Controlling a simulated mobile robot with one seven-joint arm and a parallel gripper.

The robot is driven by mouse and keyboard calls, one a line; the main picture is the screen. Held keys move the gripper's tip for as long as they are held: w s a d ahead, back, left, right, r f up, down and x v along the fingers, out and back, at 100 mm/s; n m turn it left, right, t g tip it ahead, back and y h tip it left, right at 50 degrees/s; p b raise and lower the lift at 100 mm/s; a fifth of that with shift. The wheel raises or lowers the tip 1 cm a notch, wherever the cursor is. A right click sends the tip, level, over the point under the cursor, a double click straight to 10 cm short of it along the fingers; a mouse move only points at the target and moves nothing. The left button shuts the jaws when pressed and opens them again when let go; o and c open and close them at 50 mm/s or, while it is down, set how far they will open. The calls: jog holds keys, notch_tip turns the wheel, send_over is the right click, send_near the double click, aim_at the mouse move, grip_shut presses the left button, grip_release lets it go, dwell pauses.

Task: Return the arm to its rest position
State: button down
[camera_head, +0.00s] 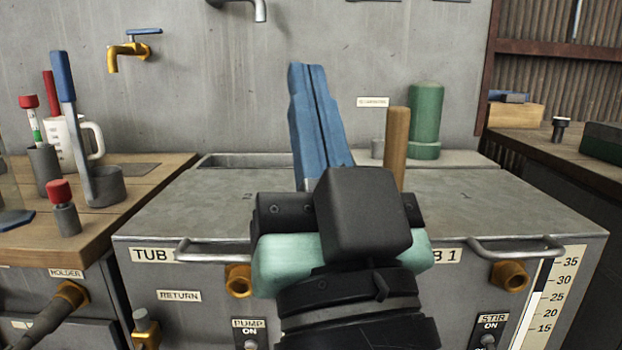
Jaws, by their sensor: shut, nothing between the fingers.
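My gripper (308,68) is in the head camera view, raised in the middle of the picture. Its two long blue fingers point up and lie side by side, shut with nothing between them. The black wrist body and pale green part of my arm are below the fingers. They hide the middle of the grey tub unit (200,215) behind. The fingers stand in front of the grey wall and appear clear of it, though the exact gap cannot be told.
Left, a wooden bench (130,190) holds a white jug (85,140), a grey holder with a blue-handled tool (66,85) and red-capped items. A wooden rod (396,140) and green cylinder (426,115) stand right of my gripper. A yellow tap (125,55) juts from the wall.

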jog(key=s+r+t+h+p, duration=0.1)
jog(key=r+h+p, duration=0.1)
jog(key=r+p, duration=1.8)
jog(key=s+r+t+h+p, duration=0.1)
jog(key=s+r+h+p, duration=0.1)
jog(key=r+p, duration=1.8)
notch_tip(320, 180, up, 7)
jog(key=shift+f, duration=0.1)
